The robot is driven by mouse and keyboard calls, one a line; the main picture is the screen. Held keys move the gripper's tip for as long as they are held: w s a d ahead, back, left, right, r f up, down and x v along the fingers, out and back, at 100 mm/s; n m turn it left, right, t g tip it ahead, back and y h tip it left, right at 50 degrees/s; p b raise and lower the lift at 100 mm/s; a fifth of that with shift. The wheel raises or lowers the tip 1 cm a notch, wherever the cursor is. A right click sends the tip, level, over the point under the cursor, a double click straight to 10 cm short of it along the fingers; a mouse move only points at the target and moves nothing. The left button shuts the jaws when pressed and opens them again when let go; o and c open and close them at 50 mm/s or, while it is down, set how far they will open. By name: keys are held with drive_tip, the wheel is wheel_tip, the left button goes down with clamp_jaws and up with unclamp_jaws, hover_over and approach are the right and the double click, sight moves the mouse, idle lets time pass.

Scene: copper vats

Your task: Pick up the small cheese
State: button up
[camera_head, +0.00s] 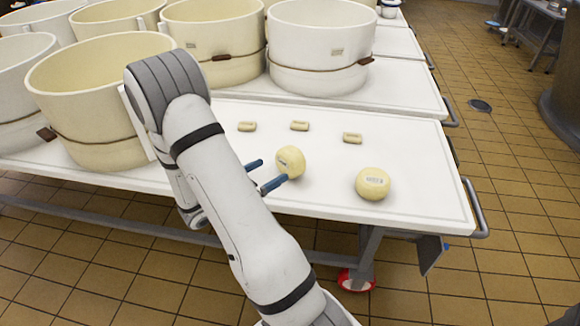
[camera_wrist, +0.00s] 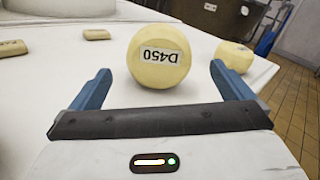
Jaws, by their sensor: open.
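Two small, round, pale-yellow cheeses stand on the white table. The nearer cheese (camera_head: 290,162) is right in front of my gripper; in the wrist view this cheese (camera_wrist: 159,57) carries a label reading D450, upside down. The other cheese (camera_head: 373,183) lies to its right, and it also shows at the right in the wrist view (camera_wrist: 234,56). My gripper (camera_head: 264,174) has blue fingers, spread open and empty. In the wrist view the gripper (camera_wrist: 160,88) points at the D450 cheese, which sits just beyond the fingertips, centred between them.
Several small beige blocks, one of them this block (camera_head: 299,126), lie behind the cheeses. Large cream vats (camera_head: 318,45) crowd the table's back and left. The white table (camera_head: 420,190) is clear at its right end, edged by a metal rail (camera_head: 475,208).

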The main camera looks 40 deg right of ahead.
sight(282, 164)
drive_tip(key=d, duration=0.2)
drive_tip(key=d+b, duration=0.2)
drive_tip(key=d, duration=0.1)
drive_tip(key=shift+d+f, duration=0.25)
drive_tip(key=shift+d, duration=0.1)
drive_tip(key=shift+d+r, duration=0.1)
drive_tip(key=shift+d, duration=0.3)
drive_tip(key=c, duration=1.3)
wheel_tip(282, 164, up, 10)
drive_tip(key=p, duration=0.4)
drive_tip(key=shift+r, duration=0.1)
